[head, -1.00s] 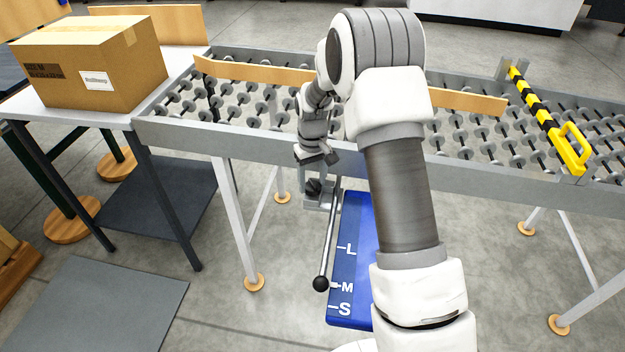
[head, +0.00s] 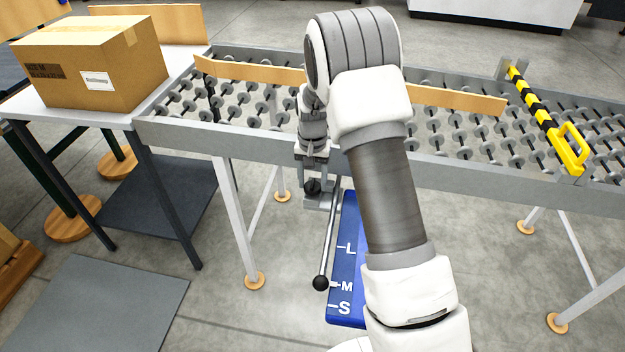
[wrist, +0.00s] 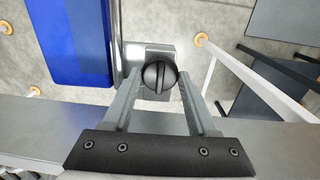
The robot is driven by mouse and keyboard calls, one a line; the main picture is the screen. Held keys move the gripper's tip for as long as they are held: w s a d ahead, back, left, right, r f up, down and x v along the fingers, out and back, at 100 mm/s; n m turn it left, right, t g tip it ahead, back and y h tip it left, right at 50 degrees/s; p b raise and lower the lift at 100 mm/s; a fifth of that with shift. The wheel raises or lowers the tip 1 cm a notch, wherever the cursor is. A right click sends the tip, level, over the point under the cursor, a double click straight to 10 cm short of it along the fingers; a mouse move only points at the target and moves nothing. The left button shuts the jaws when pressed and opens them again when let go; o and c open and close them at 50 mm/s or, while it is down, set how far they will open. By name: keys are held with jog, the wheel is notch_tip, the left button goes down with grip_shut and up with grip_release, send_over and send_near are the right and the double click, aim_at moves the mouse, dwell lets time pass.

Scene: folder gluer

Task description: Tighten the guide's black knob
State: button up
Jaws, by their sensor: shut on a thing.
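The black knob (head: 313,187) sits on a grey metal bracket (head: 325,204) below the front rail of the roller conveyor. In the wrist view the knob (wrist: 159,77) is round with a raised bar across its face, and the bar stands nearly upright in the picture. My gripper (head: 313,172) is at the knob, and in the wrist view my gripper (wrist: 159,80) has one finger on each side of it, shut on it. A wooden guide board (head: 455,98) lies across the rollers, partly hidden by my arm.
A metal rod with a black ball end (head: 320,283) extends from the bracket beside a blue plate (head: 346,262) marked L, M, S. A cardboard box (head: 90,62) stands on the left table. A yellow-black striped bar (head: 545,122) crosses the rollers at right.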

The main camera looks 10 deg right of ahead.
aim_at(313, 182)
dwell(0.4)
jog(key=o, duration=1.4)
notch_tip(313, 182, up, 18)
jog(key=shift+f+p, duration=0.2)
jog(key=shift+p, duration=0.95)
